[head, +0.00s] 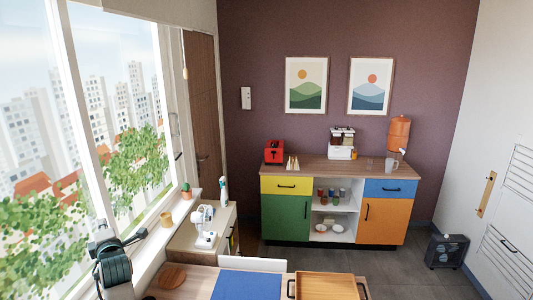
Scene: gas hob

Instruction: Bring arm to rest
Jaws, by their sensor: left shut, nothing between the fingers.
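My left gripper (112,246) is at the lower left, by the window sill, dark grey and black. It is shut and empty, held up at the left of the wooden table, apart from the things on it. Its fingertips are small and hard to make out. My right gripper is not in view. No gas hob shows in this view.
The near table (190,292) bears a round wooden board (172,276), a blue mat (246,286) and a wooden tray (325,287). A small cabinet behind bears a white appliance (204,228). A colourful sideboard (289,218) stands against the far wall.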

